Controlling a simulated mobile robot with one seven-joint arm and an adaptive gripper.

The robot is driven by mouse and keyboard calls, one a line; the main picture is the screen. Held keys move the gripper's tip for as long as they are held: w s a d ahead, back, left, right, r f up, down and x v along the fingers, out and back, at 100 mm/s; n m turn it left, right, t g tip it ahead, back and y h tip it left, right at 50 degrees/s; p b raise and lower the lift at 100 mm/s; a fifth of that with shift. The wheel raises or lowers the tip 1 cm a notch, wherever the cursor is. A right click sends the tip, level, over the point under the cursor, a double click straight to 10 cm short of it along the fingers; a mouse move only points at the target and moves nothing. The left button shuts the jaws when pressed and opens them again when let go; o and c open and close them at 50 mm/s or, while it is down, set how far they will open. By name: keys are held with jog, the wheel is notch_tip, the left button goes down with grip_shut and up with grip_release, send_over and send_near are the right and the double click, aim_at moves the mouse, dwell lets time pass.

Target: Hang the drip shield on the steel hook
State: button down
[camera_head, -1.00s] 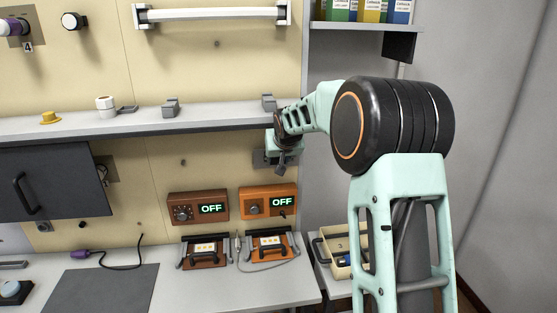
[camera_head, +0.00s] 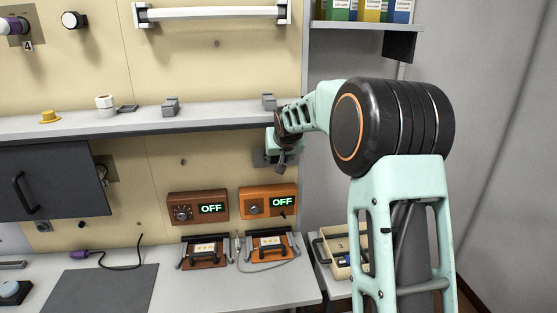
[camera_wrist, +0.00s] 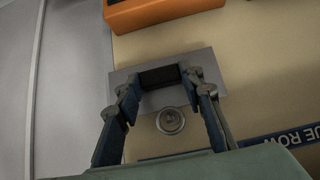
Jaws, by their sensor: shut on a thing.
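A flat grey plate, apparently the drip shield, (camera_wrist: 150,102) is in my gripper (camera_wrist: 160,78). The fingers are shut on a dark part at the plate's middle. In the head view the plate (camera_head: 259,160) shows as a small dark grey piece in front of the beige wall panel, beneath the shelf. A round metal fitting (camera_wrist: 170,121), which may be the steel hook, is beside the plate's edge in the wrist view. I cannot tell whether they touch. My wrist hides part of the plate in the head view.
An orange box reading OFF (camera_head: 268,202) and a brown one (camera_head: 198,207) are below my gripper. The grey shelf (camera_head: 215,118) runs just above it and holds small grey blocks. A cream bin (camera_head: 345,262) stands at lower right. A grey side wall is at right.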

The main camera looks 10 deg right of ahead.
jog(key=b, duration=0.2)
jog(key=shift+f+t+b, duration=0.3)
dwell(0.3)
jog(key=shift+f, duration=0.15)
jog(key=shift+f+b, duration=0.1)
jog(key=shift+b, duration=0.2)
jog(key=shift+f, duration=0.15)
dwell(0.4)
jog(key=c, duration=1.7)
grip_release()
jog(key=shift+w, duration=0.1)
jog(key=o, duration=0.5)
jog(key=shift+w+f, duration=0.25)
jog(key=shift+f, duration=0.05)
jog(key=shift+s+r, duration=0.1)
